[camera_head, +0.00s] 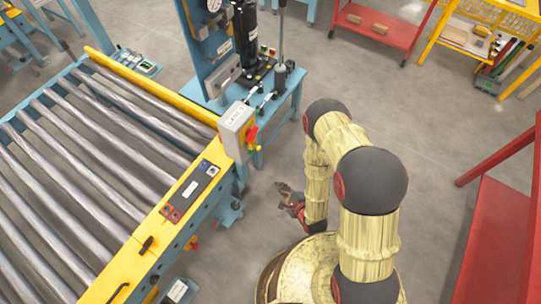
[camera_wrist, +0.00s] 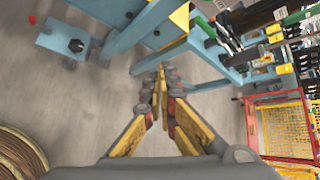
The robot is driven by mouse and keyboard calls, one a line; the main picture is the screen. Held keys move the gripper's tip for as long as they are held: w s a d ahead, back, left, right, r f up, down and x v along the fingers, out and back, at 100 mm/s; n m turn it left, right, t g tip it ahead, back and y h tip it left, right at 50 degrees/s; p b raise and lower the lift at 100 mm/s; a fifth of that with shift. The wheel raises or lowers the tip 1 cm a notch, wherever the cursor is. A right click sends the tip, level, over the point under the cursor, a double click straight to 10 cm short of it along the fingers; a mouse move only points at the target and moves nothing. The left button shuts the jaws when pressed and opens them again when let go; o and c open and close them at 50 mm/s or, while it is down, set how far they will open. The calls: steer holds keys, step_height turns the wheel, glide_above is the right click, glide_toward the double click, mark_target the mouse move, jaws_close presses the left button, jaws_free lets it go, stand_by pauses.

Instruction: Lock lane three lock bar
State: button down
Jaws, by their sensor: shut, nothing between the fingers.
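A roller conveyor lane (camera_head: 100,140) with yellow side rails fills the left of the head view. A black handle (camera_head: 147,244) sits on the near yellow rail. I cannot tell which part is the lane three lock bar. My gripper (camera_head: 284,187) is shut and empty, low over the floor to the right of the conveyor and apart from it. Its fingertips meet in the wrist view (camera_wrist: 162,70).
A blue stand (camera_head: 218,70) with a gauge and black cylinder rises behind the grey box. A red cart (camera_head: 375,25) stands at the back, a red frame (camera_head: 500,225) at the right. In the wrist view, blue legs (camera_wrist: 150,30) stand close ahead. Grey floor is open between.

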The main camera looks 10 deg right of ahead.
steer(key=w+r+m+t, duration=0.3)
steer(key=r+m, duration=0.2)
steer(key=r, duration=0.2)
steer(key=shift+w+a+y, duration=0.2)
steer(key=shift+w+y, duration=0.2)
steer(key=w+a+b, duration=0.1)
steer(key=w+a, duration=0.4)
steer(key=w, duration=0.3)
steer(key=shift+r, duration=0.3)
steer(key=shift+a, duration=0.1)
